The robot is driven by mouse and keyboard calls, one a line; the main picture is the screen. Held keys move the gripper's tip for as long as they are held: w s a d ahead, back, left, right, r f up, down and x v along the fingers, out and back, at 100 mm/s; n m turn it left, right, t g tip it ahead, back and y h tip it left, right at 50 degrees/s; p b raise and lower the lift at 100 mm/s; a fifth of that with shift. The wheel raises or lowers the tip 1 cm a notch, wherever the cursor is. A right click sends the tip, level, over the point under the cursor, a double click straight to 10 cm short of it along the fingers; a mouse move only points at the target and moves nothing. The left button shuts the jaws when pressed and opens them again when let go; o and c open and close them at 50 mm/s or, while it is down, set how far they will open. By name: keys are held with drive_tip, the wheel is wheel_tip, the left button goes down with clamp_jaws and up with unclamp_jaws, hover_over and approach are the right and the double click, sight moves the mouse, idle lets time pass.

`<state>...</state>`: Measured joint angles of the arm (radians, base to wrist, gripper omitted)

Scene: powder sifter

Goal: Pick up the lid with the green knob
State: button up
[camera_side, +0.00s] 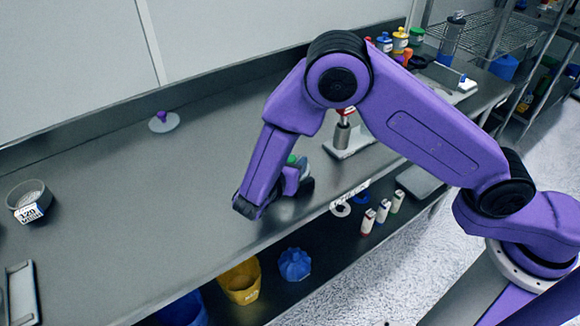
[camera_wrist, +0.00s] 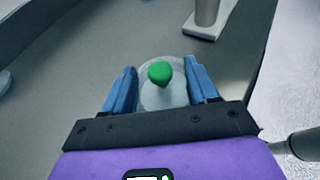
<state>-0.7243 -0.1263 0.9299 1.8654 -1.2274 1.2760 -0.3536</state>
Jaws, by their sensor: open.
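The lid with the green knob (camera_wrist: 160,73) lies between the two blue fingers of my gripper (camera_wrist: 159,88) in the wrist view. Its pale round disc (camera_wrist: 162,97) shows below the knob, partly hidden by my gripper's dark mount. The fingers are apart, one on each side of the lid, and I cannot tell if either touches it. In the side view my gripper (camera_side: 294,186) is low over the bench, and the green knob (camera_side: 291,158) shows just behind it, with most of the lid hidden.
A lid with a purple knob (camera_side: 163,122) lies on the bench to the left. A labelled sieve (camera_side: 30,201) stands at the far left. A stand with a white base (camera_side: 350,141) is behind my gripper. The bench's front edge is close. The bench between is clear.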

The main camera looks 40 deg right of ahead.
clamp_jaws()
idle(0.3)
